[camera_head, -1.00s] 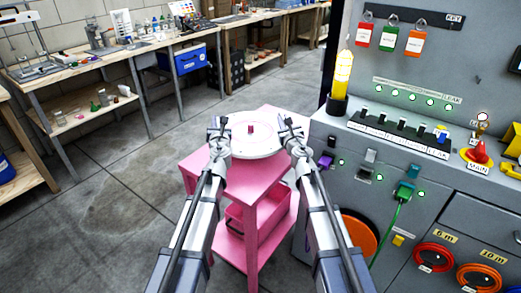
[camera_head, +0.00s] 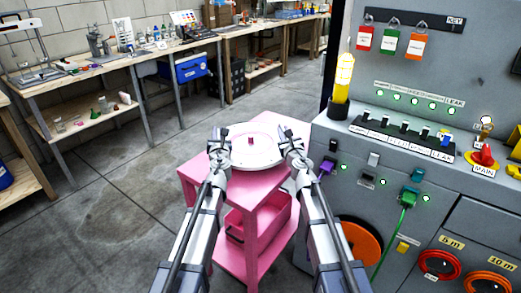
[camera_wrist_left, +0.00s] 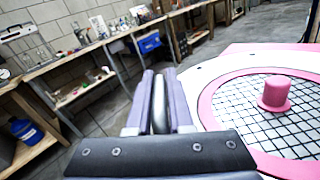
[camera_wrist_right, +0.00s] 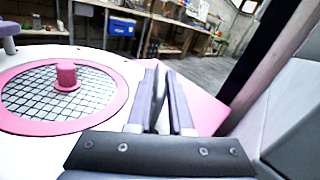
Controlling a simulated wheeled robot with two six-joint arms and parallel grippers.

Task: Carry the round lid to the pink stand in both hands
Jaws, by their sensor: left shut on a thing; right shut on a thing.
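The round lid (camera_head: 255,158) is a white disc with a pink knob. In the left wrist view the lid (camera_wrist_left: 210,95) shows a pink ring around a dark mesh; it also shows in the right wrist view (camera_wrist_right: 110,130). My left gripper (camera_head: 222,145) is shut on its left edge and my right gripper (camera_head: 290,143) is shut on its right edge. The lid looks about level. The pink stand (camera_head: 270,212) is below and behind the lid in the head view. I cannot tell whether the lid touches its top.
A grey control panel (camera_head: 385,150) with switches, tags and coloured reels stands close at the right of the stand. Workbenches (camera_head: 130,65) with tools line the wall at the back left. The floor (camera_head: 120,190) left of the stand is clear.

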